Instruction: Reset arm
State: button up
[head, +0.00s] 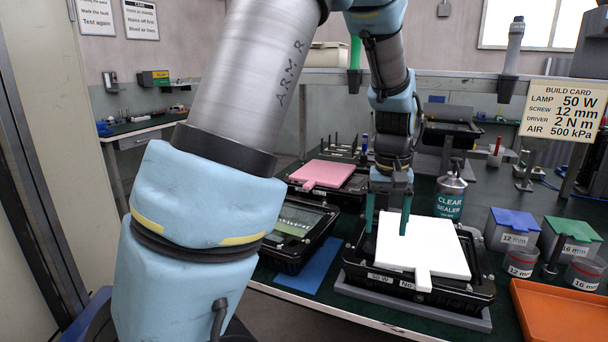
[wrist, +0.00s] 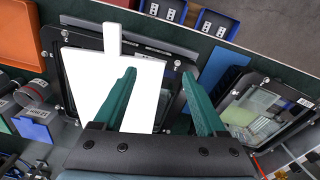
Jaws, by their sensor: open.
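My gripper (head: 387,212) has two green fingers, spread apart and empty. It points down over the left part of a black floodlight housing (head: 352,272) labelled 50 W. A white panel with a tab (head: 425,245) lies on that housing, partly behind the right finger. In the wrist view my gripper (wrist: 162,72) is open, with the left finger in front of the white panel (wrist: 85,85) and the right finger over the housing's edge. I cannot tell whether the finger touches the panel.
A housing with a pink panel (head: 322,173) and another open housing (head: 293,230) stand left. A blue mat (head: 310,266) lies between. Sealer bottle (head: 450,192), lidded bins (head: 512,228), cups (head: 521,261) and an orange tray (head: 555,312) stand right. A build card (head: 563,112) hangs above.

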jog(key=s+a+f, duration=0.1)
jog(key=s+a, duration=0.2)
jog(key=a, duration=1)
jog(key=s+a+n+t, duration=0.1)
jog(key=s+a, duration=0.2)
jog(key=a, duration=0.9)
jog(key=shift+a+f+n, duration=0.3)
jog(key=shift+a+f, duration=0.05)
jog(key=shift+a, duration=0.05)
